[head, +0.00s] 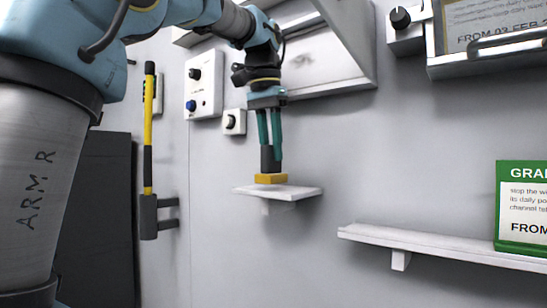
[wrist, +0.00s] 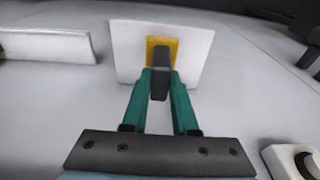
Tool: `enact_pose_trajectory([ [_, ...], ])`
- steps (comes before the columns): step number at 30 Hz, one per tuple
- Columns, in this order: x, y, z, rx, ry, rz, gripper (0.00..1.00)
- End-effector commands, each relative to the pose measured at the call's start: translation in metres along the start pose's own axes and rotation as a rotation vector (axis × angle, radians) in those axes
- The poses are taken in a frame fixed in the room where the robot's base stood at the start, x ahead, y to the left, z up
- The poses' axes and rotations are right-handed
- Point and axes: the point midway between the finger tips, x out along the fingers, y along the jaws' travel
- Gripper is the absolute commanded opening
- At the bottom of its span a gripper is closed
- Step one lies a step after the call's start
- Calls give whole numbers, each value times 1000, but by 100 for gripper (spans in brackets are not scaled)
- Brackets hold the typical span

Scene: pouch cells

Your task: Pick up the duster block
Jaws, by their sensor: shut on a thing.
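The duster block is a yellow block (head: 271,179) with a dark upright grip (head: 267,158) on top. It is at a small white wall shelf (head: 300,191) in the head view, upright; I cannot tell whether it touches the shelf. My gripper (head: 270,150) points down with its teal fingers shut on the dark grip. In the wrist view, the fingertips (wrist: 160,78) close on the dark grip (wrist: 160,80), with the yellow block (wrist: 172,46) beyond and the white shelf (wrist: 130,50) behind it.
A longer white shelf (head: 440,246) with a green-edged sign (head: 520,248) is at right. A yellow-and-black pole (head: 148,130) hangs at left. A white knob box (head: 234,122) and a control panel (head: 204,85) are on the wall near my gripper. A slanted hood (head: 335,60) is above.

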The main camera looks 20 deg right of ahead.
Motion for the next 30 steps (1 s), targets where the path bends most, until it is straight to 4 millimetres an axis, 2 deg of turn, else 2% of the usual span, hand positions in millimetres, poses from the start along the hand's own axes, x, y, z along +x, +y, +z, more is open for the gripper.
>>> enact_pose_trajectory([
  [14, -60, 0, -11, 1, 3, 0, 0],
  [23, -63, 0, 53, -3, 3, -2, 0],
  [30, -73, 0, 118, -2, 4, -2, 0],
])
